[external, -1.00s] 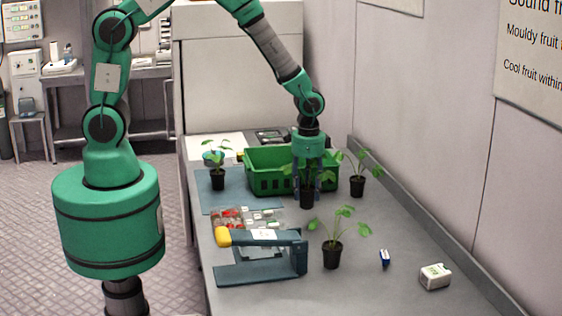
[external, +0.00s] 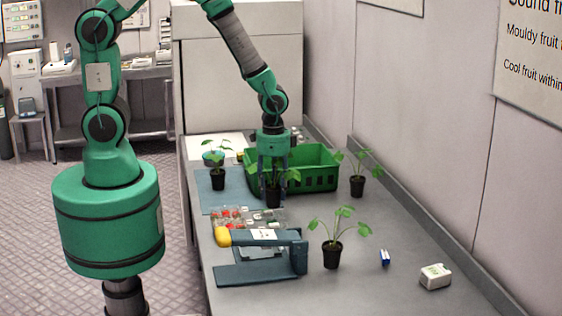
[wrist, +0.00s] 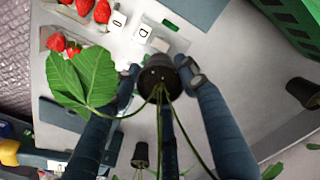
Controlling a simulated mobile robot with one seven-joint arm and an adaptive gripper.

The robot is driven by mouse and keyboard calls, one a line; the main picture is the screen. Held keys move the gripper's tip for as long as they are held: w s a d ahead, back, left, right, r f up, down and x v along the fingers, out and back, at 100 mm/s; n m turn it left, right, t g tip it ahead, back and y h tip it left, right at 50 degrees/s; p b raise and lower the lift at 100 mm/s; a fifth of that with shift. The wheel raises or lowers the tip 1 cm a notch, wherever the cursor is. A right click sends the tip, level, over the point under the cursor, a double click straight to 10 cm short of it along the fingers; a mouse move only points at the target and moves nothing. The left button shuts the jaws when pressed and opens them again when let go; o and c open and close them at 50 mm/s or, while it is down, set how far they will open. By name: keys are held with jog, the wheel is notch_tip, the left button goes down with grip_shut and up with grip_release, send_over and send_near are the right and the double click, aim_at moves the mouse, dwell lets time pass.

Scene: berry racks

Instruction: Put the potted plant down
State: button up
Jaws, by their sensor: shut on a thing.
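A potted plant (external: 274,198) in a small black pot is held in my gripper (external: 273,186), in front of the green crate and over the right edge of the blue mat. In the wrist view the black pot (wrist: 158,77) sits between the fingers of my gripper (wrist: 162,80), which are shut on it. Its green leaves (wrist: 86,76) spread to the left. The pot looks upright in the external view. I cannot tell whether its base touches the table.
A green crate (external: 322,182) stands just behind. Other potted plants stand at left (external: 218,181), right (external: 357,187) and front (external: 332,255). Berry punnets (external: 232,216) and a blue-grey device with a yellow end (external: 262,238) are nearby. A blue mat (external: 213,200) lies at left.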

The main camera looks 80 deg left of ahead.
aim_at(273, 187)
dwell(0.7)
notch_tip(273, 187, up, 6)
jog(key=shift+a+f, duration=0.1)
jog(key=shift+a, duration=0.05)
jog(key=s+a+n+b, duration=0.1)
jog(key=s+a+n, duration=0.1)
jog(key=s+a, duration=0.45)
jog(key=s+a+n, duration=0.3)
jog(key=a, duration=0.6)
jog(key=s+a+n+b, duration=0.1)
jog(key=s+a+n, duration=0.1)
jog(key=s+a, duration=0.35)
jog(key=s+a+n, duration=0.3)
jog(key=s+a, duration=0.4)
jog(key=s, duration=0.1)
jog(key=shift+w+a+f+b, duration=0.1)
jog(key=shift+w+f+b, duration=0.1)
jog(key=shift+f, duration=1.1)
jog(key=shift+w+a+f+b, duration=0.1)
jog(key=shift+f+b, duration=0.1)
jog(key=shift+f, duration=1.1)
